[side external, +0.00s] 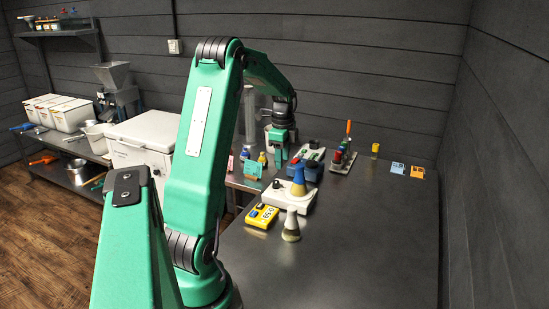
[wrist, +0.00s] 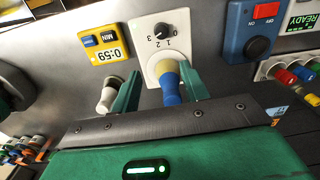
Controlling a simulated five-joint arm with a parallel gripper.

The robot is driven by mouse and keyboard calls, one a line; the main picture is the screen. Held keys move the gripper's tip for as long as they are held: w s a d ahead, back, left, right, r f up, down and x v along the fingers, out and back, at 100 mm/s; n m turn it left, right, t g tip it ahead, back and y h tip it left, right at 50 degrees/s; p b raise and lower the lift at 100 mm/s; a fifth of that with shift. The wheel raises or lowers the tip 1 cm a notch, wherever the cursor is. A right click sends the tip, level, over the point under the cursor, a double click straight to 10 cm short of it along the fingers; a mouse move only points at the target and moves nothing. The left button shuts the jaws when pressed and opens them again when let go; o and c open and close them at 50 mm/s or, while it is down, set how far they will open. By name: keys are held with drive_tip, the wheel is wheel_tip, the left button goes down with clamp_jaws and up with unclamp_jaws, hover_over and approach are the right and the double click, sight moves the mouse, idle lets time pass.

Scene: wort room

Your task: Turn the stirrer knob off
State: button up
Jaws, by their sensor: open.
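The stirrer (wrist: 143,29) is a white box with a black knob (wrist: 161,30) and a dial numbered 0 to 3. I cannot tell which number the pointer marks. In the side external view my gripper (side external: 281,158) is behind the stirrer, above the table.
A yellow timer (wrist: 103,49) reading 0:59 and a second flask (wrist: 108,94) are close to the stirrer. A blue device (wrist: 251,32) with a red switch and black knob is on its other side. A rack of coloured tubes (side external: 342,158) stands farther back. The table's right front is clear.

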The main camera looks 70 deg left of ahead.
sight(276, 181)
drive_tip(key=a+f, duration=0.1)
drive_tip(key=s+a+f, duration=0.1)
drive_tip(key=shift+s+a+m, duration=0.15)
drive_tip(key=shift+a+m, duration=0.15)
drive_tip(key=shift+a, duration=0.1)
drive_tip(key=shift+f, duration=0.1)
drive_tip(key=shift+f, duration=3.8)
drive_tip(key=shift+c, duration=0.3)
clamp_jaws()
